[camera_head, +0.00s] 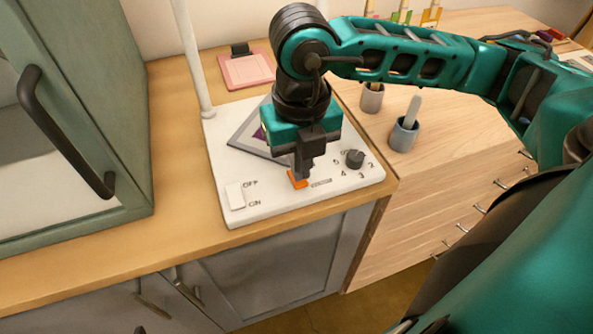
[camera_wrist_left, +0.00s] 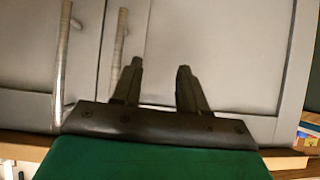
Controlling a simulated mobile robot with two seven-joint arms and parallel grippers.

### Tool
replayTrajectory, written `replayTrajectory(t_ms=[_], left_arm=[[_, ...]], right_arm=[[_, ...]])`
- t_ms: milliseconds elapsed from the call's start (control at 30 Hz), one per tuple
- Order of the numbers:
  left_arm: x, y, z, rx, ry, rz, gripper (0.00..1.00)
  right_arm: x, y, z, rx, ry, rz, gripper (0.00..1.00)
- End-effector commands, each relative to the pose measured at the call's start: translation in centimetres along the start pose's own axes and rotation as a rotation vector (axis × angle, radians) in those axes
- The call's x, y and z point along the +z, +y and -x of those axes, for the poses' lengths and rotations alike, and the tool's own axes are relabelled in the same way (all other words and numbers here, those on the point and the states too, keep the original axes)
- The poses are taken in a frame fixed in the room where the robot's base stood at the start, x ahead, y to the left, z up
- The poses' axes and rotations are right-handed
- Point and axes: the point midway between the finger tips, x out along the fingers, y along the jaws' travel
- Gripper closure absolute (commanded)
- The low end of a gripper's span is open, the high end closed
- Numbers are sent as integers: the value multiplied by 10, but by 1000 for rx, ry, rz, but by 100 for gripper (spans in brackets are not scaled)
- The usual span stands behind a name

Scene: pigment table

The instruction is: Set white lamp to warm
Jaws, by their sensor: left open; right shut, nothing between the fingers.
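The white lamp's base (camera_head: 257,208) lies on the wooden counter, and its white post rises at the back left. On the base are a white OFF/ON rocker switch (camera_head: 235,196), an orange slider (camera_head: 298,181) with a small label beside it, and a black dial (camera_head: 355,159) ringed by numbers. My right gripper (camera_head: 301,177) points down, shut and empty, with its fingertips at the orange slider. Whether they touch it I cannot tell. My left gripper (camera_wrist_left: 155,80) is open and empty in the left wrist view, in front of grey cabinet doors (camera_wrist_left: 210,45).
A green glass-door cabinet (camera_head: 110,120) with a black handle stands at the left. A pink clipboard (camera_head: 246,69) lies behind the lamp base. Grey cups (camera_head: 403,136) stand to the right on the wooden drawer unit. A dark-framed plate lies on the base behind my right gripper.

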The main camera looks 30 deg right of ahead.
Motion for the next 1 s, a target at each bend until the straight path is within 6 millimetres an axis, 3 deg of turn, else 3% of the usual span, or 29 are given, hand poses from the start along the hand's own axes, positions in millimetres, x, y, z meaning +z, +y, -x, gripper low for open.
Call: replayTrajectory(t_ms=[1000], left_arm=[[8, 0, -4, 1, -3, 0, 57]], right_arm=[[0, 0, -8, 0, 0, 0, 100]])
